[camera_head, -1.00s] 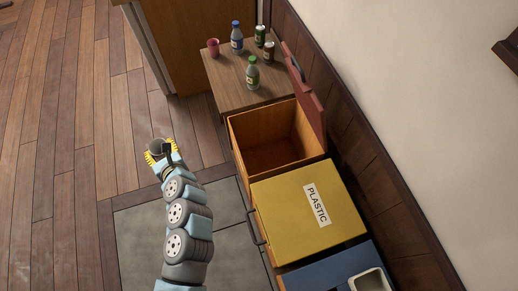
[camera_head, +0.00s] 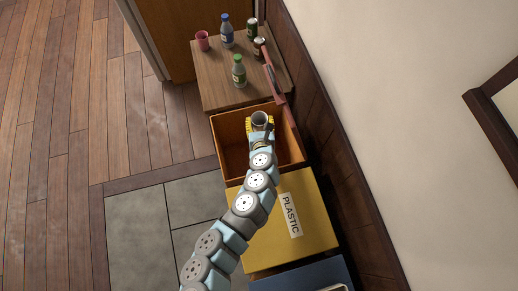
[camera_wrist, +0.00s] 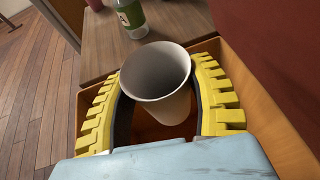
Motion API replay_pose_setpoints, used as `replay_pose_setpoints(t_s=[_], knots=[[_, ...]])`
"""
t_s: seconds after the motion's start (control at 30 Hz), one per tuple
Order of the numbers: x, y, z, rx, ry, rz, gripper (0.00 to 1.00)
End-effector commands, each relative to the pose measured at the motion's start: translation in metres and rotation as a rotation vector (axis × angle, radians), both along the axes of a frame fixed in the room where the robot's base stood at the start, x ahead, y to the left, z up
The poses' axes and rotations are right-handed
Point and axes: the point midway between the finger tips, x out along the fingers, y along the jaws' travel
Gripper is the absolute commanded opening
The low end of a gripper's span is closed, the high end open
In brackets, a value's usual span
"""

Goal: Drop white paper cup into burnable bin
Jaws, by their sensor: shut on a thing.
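A white paper cup (camera_wrist: 172,104) is held upright between the yellow ridged fingers of my gripper (camera_wrist: 160,100) in the wrist view. In the head view the cup (camera_head: 260,119) shows at the tip of my arm, with my gripper (camera_head: 260,126) shut on it. They are over the open orange-brown bin (camera_head: 230,144), near its far side. The bin's red lid (camera_head: 276,84) stands raised at its right edge. No label shows on this bin, and my arm hides part of its inside.
The closed yellow bin marked PLASTIC (camera_head: 262,237) stands on the near side of the open bin. Beyond it, a wooden cabinet top (camera_head: 208,78) holds a pink cup (camera_head: 202,41), a green bottle (camera_head: 239,71), a blue bottle (camera_head: 226,32) and two dark cans. The wall is close on the right.

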Motion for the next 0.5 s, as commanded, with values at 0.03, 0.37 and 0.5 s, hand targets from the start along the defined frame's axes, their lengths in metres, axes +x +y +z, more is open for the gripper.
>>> replay_pose_setpoints(t_s=[0.03,0.37,0.5], knots=[[-0.003,-0.001,-0.005,0.003,0.005,0.002,0.42],[-0.005,-0.001,-0.025,0.007,0.007,0.003,0.42],[-0.005,-0.001,-0.040,0.006,0.008,0.003,0.42]])
